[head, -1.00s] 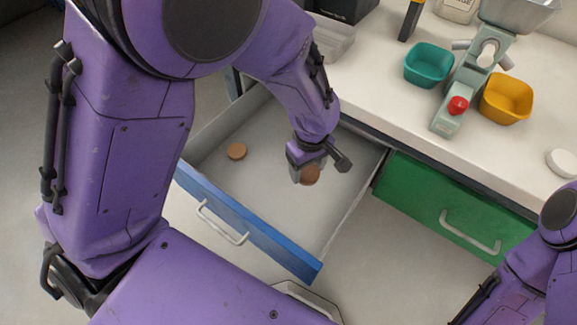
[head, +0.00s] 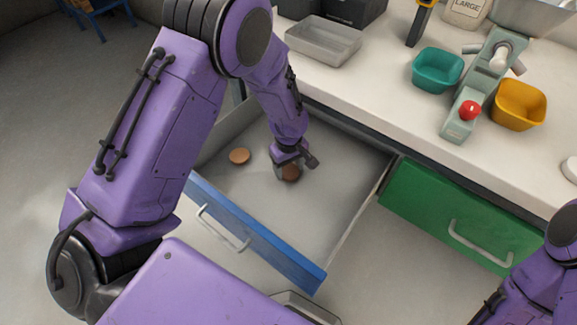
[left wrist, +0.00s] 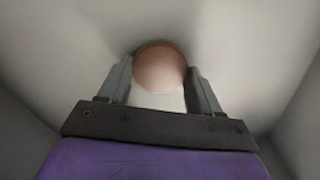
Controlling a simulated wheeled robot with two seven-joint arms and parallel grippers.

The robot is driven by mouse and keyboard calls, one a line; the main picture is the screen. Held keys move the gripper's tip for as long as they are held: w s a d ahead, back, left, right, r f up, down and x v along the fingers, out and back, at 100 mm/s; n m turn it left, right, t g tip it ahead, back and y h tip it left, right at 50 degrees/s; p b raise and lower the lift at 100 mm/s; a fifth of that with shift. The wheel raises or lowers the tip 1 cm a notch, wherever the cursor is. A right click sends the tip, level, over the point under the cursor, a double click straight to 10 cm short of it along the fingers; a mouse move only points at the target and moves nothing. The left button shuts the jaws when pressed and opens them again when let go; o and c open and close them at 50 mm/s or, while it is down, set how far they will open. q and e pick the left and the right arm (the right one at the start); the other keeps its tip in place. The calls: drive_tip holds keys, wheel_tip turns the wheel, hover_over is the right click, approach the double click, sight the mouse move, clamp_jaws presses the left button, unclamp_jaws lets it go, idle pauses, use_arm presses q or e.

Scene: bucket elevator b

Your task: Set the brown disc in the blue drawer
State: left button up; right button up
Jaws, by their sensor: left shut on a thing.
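The blue drawer (head: 255,232) is pulled open below the counter. My left gripper (head: 289,172) is inside it, shut on a brown disc (head: 291,173). In the left wrist view the brown disc (left wrist: 160,67) sits between the two fingers (left wrist: 160,85), with the drawer's pale inside around it. I cannot tell whether the disc touches the drawer floor. A second brown disc (head: 239,156) lies on the drawer floor to the left of my gripper. My right arm shows at the lower right, but its gripper is out of view.
A closed green drawer (head: 440,205) is to the right. On the white counter (head: 375,105) stand a grey tray (head: 322,45), a teal bowl (head: 437,69), a yellow bowl (head: 518,106) and a device with a red knob (head: 469,111). The drawer's right part is clear.

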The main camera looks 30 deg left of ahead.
sight(289, 170)
use_arm(q)
drive_tip(key=shift+f, duration=0.1)
drive_tip(key=o, duration=1.1)
wheel_tip(289, 170, up, 12)
drive_tip(key=p, duration=0.1)
drive_tip(key=shift+p, duration=0.4)
